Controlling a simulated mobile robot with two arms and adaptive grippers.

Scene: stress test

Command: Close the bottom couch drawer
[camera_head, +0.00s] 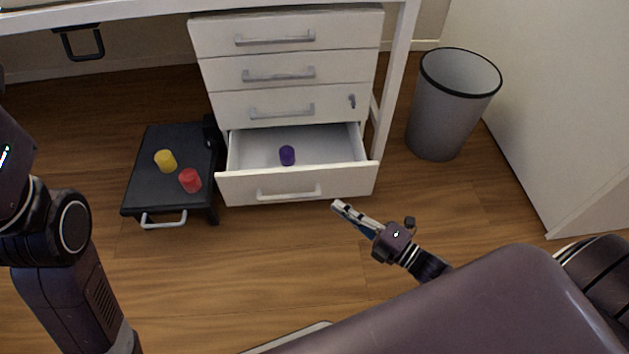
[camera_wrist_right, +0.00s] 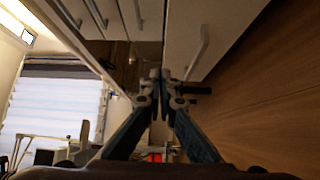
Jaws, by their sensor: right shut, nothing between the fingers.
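The white bottom drawer (camera_head: 240,188) of the cabinet is pulled out, with its grey bar handle (camera_head: 289,192) on the front. A small purple cylinder (camera_head: 287,155) stands inside it. My right gripper (camera_head: 338,206) is shut and empty, with its fingertips near the right part of the drawer front; I cannot tell whether they touch. In the right wrist view, the shut fingers (camera_wrist_right: 160,75) point up the picture beside a white drawer front (camera_wrist_right: 225,30) with a bar handle. My left arm shows at the left, but its gripper is out of view.
Three upper drawers (camera_head: 290,72) are shut. A low black stand (camera_head: 145,185) with a yellow cylinder (camera_head: 165,161) and a red one (camera_head: 190,180) is left of the drawer. A grey bin (camera_head: 445,115) stands right. Wooden floor (camera_head: 260,250) in front is clear.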

